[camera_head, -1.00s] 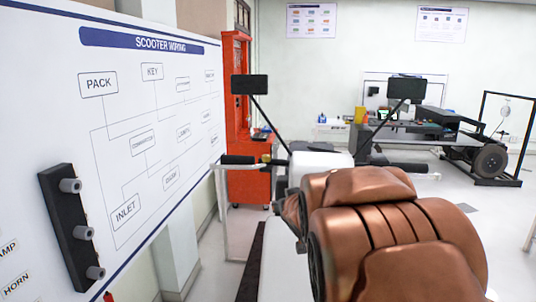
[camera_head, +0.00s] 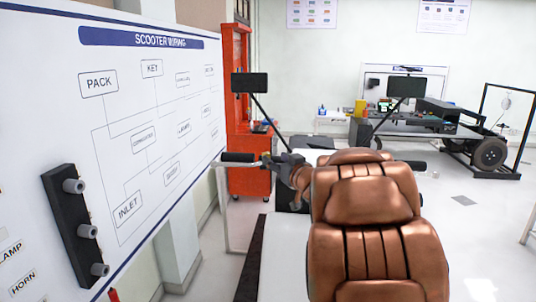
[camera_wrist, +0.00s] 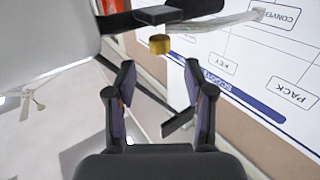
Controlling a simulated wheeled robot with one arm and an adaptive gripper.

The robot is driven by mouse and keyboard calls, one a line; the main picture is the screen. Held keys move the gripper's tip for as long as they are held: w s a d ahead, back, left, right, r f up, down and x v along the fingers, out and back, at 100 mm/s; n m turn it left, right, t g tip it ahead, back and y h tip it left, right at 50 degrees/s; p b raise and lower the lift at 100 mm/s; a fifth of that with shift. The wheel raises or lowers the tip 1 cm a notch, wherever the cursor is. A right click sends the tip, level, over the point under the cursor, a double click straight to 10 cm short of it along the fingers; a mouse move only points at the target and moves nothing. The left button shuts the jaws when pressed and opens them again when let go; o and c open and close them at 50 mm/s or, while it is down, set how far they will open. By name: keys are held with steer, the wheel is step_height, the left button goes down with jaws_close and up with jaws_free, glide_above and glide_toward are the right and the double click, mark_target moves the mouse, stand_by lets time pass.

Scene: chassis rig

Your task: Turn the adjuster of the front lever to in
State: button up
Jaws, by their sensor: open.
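In the wrist view, a small yellow cylindrical knob (camera_wrist: 159,44), apparently the adjuster, sits below a black block at the handlebar. A pale lever bar (camera_wrist: 222,21) runs right from there, ending in a rounded tip. My gripper (camera_wrist: 158,70) is open. Its two fingers point toward the knob, which lies just beyond the gap between the fingertips, apart from them. In the head view my gripper (camera_head: 277,165) is beside the left handlebar grip (camera_head: 238,157). The knob is not clear there. I cannot read any adjuster marking.
The scooter wiring board (camera_head: 150,110) stands close on the left, with a black bracket (camera_head: 75,225) protruding. A mirror (camera_head: 249,83) rises on a stalk near the grip. A red cabinet (camera_head: 238,90) stands behind. Open floor lies on the right.

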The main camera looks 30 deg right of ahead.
mark_target(268, 154)
steer(key=shift+w+d+p, duration=0.2)
steer(key=shift+w+p, duration=0.4)
steer(key=shift+w, duration=2.05)
steer(key=shift+c, duration=0.3)
jaws_close()
